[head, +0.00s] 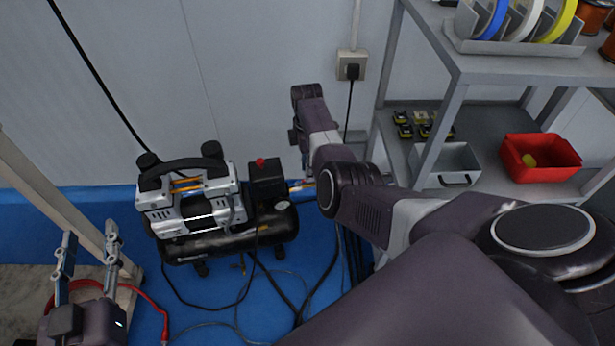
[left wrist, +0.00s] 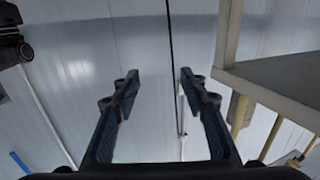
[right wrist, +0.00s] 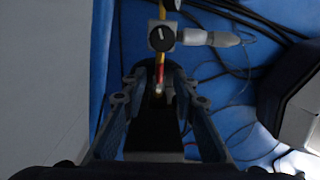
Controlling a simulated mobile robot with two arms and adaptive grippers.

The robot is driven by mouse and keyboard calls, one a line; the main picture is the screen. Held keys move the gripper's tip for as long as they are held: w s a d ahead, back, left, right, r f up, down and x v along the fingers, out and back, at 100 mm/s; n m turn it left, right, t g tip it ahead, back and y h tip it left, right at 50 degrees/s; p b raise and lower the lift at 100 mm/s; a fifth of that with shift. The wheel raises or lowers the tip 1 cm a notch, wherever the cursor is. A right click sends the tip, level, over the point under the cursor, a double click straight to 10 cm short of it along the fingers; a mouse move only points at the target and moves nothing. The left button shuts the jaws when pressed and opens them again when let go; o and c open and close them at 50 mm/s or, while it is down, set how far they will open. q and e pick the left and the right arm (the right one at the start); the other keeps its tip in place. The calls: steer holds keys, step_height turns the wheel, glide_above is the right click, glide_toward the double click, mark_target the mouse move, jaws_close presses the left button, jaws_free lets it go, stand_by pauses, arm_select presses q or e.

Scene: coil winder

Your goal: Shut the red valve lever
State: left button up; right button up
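The red valve lever (right wrist: 160,72) shows in the right wrist view as a small red piece below a yellow part and a grey round fitting (right wrist: 162,37). My right gripper (right wrist: 159,86) has its fingers apart, with the lever's red part in line with the gap at the fingertips. I cannot tell whether they touch it. In the head view the valve area beside the compressor (head: 198,215) is mostly hidden by my right arm. My left gripper (head: 88,256) is open and empty at the lower left, its fingers also wide apart in the left wrist view (left wrist: 160,82).
Black hoses and cables (right wrist: 265,30) run over the blue floor around the valve. A grey shelf (head: 520,68) with spools and a red bin (head: 540,172) stands on the right. A wall socket (head: 352,66) is behind. A red hose (head: 150,300) lies near my left gripper.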

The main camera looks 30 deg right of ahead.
mark_target(303, 181)
step_height(303, 181, down, 3)
steer(key=shift+r+b, duration=0.2)
steer(key=shift+b, duration=0.35)
arm_select(q)
step_height(303, 181, up, 8)
steer(key=s+t+h, duration=0.1)
steer(key=t, duration=0.3)
steer(key=shift+d, duration=0.4)
arm_select(e)
steer(key=shift+f, duration=0.1)
jaws_close()
